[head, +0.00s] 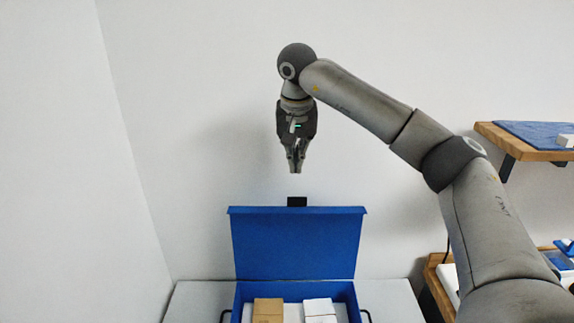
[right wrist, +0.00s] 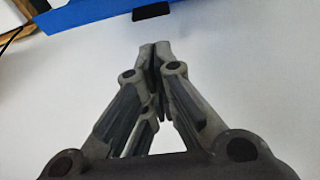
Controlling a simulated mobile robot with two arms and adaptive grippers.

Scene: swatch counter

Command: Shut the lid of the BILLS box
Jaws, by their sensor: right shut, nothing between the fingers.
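The blue box (head: 240,302) stands on the counter at the bottom of the head view. Its blue lid (head: 295,243) is open and stands up at the back, with a small black tab (head: 297,201) at its top edge. No BILLS label can be read. My right gripper (head: 296,171) points down above the lid's top edge, apart from it. Its fingers are shut with nothing between them. In the right wrist view the shut fingertips (right wrist: 155,45) show below the edge of the blue lid (right wrist: 95,12) and the black tab (right wrist: 151,12). My left gripper is not in view.
A tan block (head: 268,308) and a white block (head: 319,308) are inside the box. Dark handles stick out at both sides. A wooden shelf (head: 535,147) with a blue mat is at the right. White walls stand behind and at left.

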